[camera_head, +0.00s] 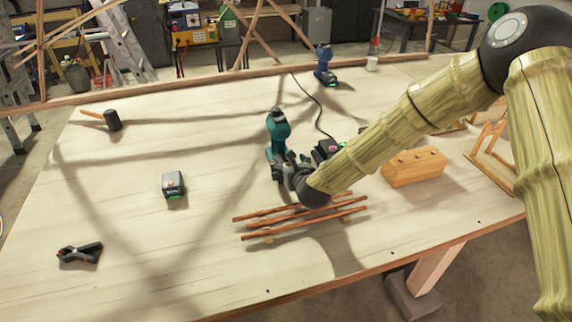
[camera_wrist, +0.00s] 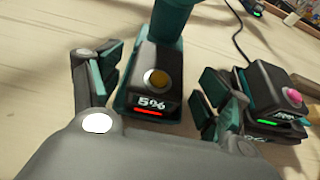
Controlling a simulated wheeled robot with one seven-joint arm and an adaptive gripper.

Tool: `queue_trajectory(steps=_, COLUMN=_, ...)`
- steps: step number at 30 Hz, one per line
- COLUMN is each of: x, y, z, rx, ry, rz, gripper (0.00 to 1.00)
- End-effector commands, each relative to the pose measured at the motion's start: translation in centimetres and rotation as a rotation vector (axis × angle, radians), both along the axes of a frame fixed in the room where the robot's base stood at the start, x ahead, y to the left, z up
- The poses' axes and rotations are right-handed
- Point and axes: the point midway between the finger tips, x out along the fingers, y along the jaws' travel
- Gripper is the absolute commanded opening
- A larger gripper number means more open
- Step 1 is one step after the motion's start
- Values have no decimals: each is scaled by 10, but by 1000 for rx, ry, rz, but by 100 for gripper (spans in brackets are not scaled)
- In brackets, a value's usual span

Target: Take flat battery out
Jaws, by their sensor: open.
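A teal drill (camera_head: 279,128) stands upright on the table, and its handle (camera_wrist: 170,20) shows at the top of the wrist view. At its foot is a dark battery (camera_wrist: 151,82) with a yellow-brown button, a "5%" reading and a short red bar. My gripper (camera_wrist: 152,88) is open, with one finger on each side of this battery. Whether the fingers touch it I cannot tell. In the head view my gripper (camera_head: 284,166) is at the drill's foot and hides most of the battery.
Right of the drill is a dark charger-like unit (camera_head: 327,149) with green bars and a pink button (camera_wrist: 292,95), close to my right finger. A loose battery (camera_head: 173,185) lies left. Brown laths (camera_head: 300,215) lie in front. A wooden block (camera_head: 415,167) stands right; a clamp (camera_head: 80,253) lies front left.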

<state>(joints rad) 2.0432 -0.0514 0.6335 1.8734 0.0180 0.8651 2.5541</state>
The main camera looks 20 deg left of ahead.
Motion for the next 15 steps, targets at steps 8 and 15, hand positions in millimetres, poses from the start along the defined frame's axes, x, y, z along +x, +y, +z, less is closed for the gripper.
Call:
queue_trajectory(steps=8, x=3, y=2, z=-1, rx=1, ry=-1, rz=0, gripper=77)
queue_trajectory(steps=15, x=3, y=2, z=-1, rx=0, ry=-1, rz=1, gripper=46)
